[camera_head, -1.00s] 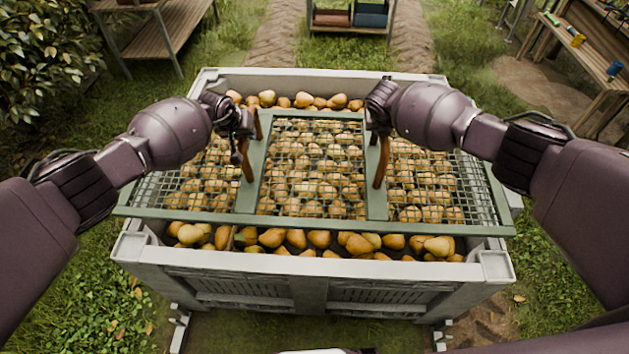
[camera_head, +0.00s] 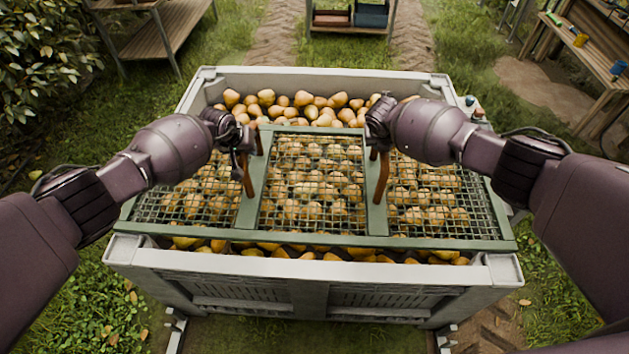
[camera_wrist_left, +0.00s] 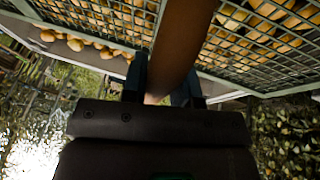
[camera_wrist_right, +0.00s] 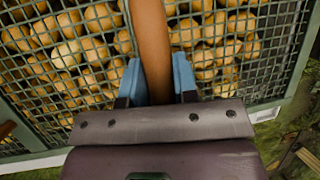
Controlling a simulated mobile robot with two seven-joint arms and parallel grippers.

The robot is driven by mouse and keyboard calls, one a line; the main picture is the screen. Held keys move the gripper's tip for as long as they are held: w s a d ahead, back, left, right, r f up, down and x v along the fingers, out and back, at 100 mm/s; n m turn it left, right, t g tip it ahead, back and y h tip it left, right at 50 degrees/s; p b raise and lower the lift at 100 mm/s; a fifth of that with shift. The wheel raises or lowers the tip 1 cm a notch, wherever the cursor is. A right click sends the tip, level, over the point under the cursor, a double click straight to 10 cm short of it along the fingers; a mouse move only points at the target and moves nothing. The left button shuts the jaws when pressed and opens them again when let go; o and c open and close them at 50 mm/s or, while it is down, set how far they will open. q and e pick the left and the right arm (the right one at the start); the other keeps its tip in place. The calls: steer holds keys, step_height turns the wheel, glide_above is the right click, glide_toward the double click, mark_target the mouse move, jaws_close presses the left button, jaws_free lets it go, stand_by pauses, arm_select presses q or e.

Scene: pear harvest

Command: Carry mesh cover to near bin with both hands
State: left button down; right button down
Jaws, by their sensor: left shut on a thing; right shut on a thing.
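The mesh cover (camera_head: 248,219) is a green frame with wire mesh and two brown handles. It lies over the middle and near part of the grey bin (camera_head: 292,265) full of pears; whether it touches the rim is unclear. My left gripper (camera_head: 246,150) is shut on the left handle (camera_head: 249,178), which also shows between the fingers in the left wrist view (camera_wrist_left: 182,45). My right gripper (camera_head: 378,140) is shut on the right handle (camera_head: 382,176), seen between blue fingertips in the right wrist view (camera_wrist_right: 151,45).
Bare pears (camera_head: 293,104) show at the bin's far side. A wooden bench (camera_head: 165,40) stands at the back left, a shelf with boxes (camera_head: 350,17) at the back, and a workbench (camera_head: 590,50) at the right. Grass surrounds the bin.

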arm_select(q)
steer(key=shift+s+a+f, duration=0.1)
steer(key=shift+f, duration=0.55)
arm_select(e)
steer(key=shift+d+f, duration=0.1)
steer(key=shift+f, duration=0.55)
arm_select(q)
steer(key=c, duration=0.9)
jaws_free()
steer(key=shift+r, duration=0.2)
arm_select(e)
steer(key=c, duration=0.9)
jaws_free()
steer(key=shift+s+r, duration=0.1)
steer(key=shift+r, duration=0.1)
arm_select(q)
steer(key=shift+v, duration=6)
arm_select(e)
steer(key=shift+v, duration=6)
